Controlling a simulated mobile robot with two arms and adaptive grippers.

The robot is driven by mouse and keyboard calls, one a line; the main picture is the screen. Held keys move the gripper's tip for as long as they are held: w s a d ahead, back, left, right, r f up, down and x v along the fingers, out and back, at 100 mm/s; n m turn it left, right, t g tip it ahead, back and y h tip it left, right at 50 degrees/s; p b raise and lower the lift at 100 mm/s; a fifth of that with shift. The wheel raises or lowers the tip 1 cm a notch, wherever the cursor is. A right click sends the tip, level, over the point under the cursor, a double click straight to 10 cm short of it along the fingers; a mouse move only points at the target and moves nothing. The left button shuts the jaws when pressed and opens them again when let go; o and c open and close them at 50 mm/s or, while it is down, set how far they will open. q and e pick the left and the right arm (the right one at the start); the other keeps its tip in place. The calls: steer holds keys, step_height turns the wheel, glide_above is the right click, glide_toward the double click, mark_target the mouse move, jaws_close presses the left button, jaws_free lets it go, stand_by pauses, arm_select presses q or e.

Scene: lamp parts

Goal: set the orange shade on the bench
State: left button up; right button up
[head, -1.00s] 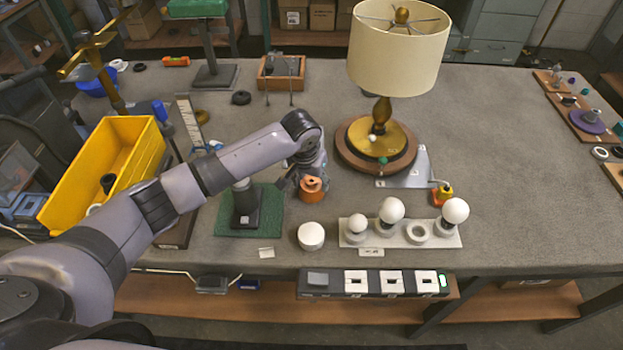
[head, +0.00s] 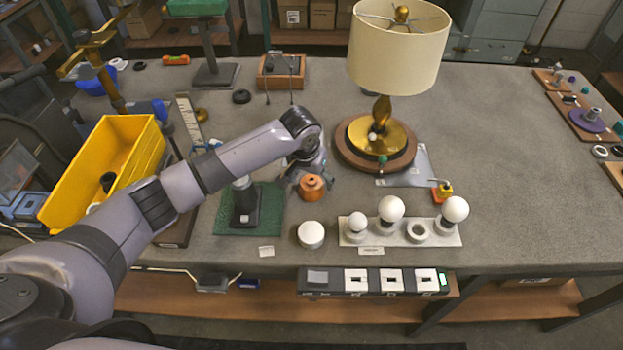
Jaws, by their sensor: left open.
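The orange shade (head: 311,187) stands upright on the grey bench (head: 490,150), left of the lamp and just right of the green mat. My left gripper (head: 312,178) is open beside and behind the shade, its fingers partly hidden by my own wrist and by the shade. I cannot tell whether a finger touches the shade. My right gripper is not in the head view.
A lamp with a cream shade (head: 398,50) stands on a round wooden base (head: 348,155) to the right. A green mat (head: 271,208) bears a dark stand. A white strip (head: 446,238) holds bulbs in front. A yellow bin (head: 70,190) is at left. Bare bench lies to the right.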

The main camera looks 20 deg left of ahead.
mark_target(307, 190)
arm_select(q)
steer(key=v, duration=1.1)
steer(key=shift+r+b, duration=0.3)
steer(key=shift+b, duration=0.15)
